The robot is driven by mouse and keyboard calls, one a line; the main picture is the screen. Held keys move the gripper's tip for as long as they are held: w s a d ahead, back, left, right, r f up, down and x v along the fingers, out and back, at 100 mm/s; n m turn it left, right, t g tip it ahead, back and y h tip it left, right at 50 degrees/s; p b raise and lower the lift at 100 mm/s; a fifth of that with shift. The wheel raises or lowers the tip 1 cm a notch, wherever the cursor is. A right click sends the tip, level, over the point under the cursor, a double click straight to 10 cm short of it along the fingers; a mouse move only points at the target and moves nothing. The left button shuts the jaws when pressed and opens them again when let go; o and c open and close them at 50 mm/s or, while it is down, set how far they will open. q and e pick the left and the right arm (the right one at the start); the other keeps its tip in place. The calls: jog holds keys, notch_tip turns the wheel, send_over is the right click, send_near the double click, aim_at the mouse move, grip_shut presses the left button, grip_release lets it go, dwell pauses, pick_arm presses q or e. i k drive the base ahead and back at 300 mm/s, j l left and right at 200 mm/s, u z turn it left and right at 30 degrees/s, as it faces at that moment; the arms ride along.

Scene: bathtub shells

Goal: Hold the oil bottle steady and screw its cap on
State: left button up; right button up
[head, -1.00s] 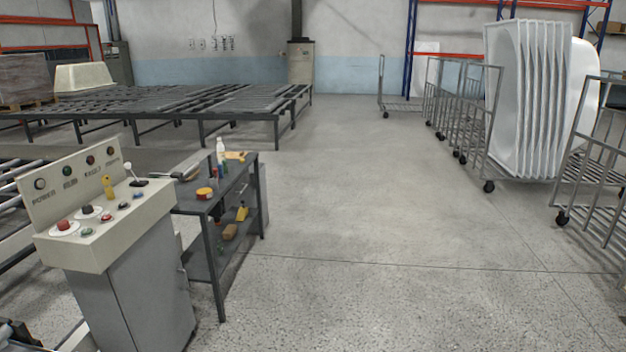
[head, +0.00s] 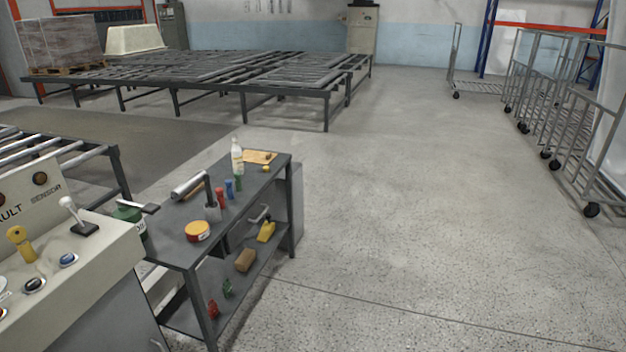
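A white bottle (head: 237,156), which looks like the oil bottle, stands upright at the back of the dark workbench (head: 183,243). It is too small to tell whether a cap is on it. No loose cap can be made out for certain; a small yellow item (head: 266,169) lies near the bottle at the bench's right edge. Neither of my grippers shows in the head view.
The bench top also holds a yellow round tin (head: 197,231), a grey roller-like tool and several small coloured bottles. A control console (head: 75,262) stands at the front left. Roller conveyors (head: 270,85) are behind. The floor (head: 400,220) to the right is open; carts (head: 560,120) stand beyond.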

aim_at(236, 151)
jog(key=i+l+u, duration=0.2)
jog(key=i, duration=0.15)
jog(key=i+l+u, duration=0.4)
jog(key=i, duration=0.35)
jog(key=i+l+u, duration=0.15)
jog(key=i, duration=0.4)
jog(key=i+l+u, duration=0.15)
jog(key=i, duration=0.35)
jog(key=i+l+u, duration=0.15)
jog(key=i, duration=0.35)
jog(key=i+l+u, duration=0.1)
jog(key=i+l, duration=0.35)
